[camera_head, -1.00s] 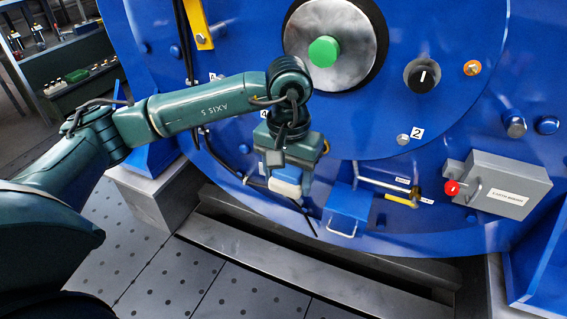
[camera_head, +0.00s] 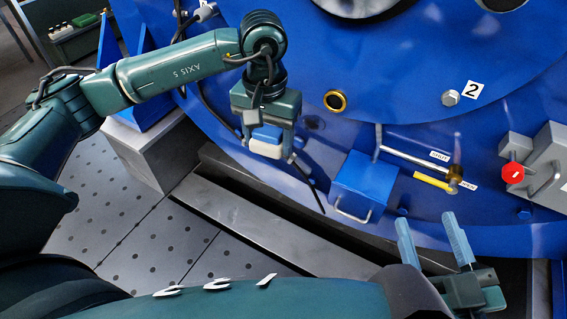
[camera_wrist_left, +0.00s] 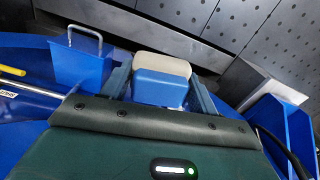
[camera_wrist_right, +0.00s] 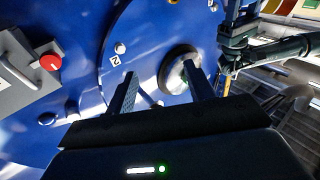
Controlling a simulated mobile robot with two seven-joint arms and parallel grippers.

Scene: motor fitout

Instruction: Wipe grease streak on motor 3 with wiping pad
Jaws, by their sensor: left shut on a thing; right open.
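My left gripper (camera_head: 266,128) is shut on the wiping pad (camera_head: 266,148), a blue block with a cream face. The pad also shows in the left wrist view (camera_wrist_left: 160,85), between the fingers. It hangs in front of the big blue motor housing (camera_head: 400,110); I cannot tell whether it touches. A small dark smudge (camera_head: 314,122) lies on the housing right of the pad; I cannot tell if it is the grease streak. No label 3 is readable. My right gripper (camera_head: 428,222) is open and empty, pointing up at the lower right of the head view.
A blue box (camera_head: 362,185) with a wire handle sits low on the housing. A grey box with a red knob (camera_head: 513,172) is at right. A brass ring (camera_head: 335,101) and label 2 (camera_head: 472,90) are above.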

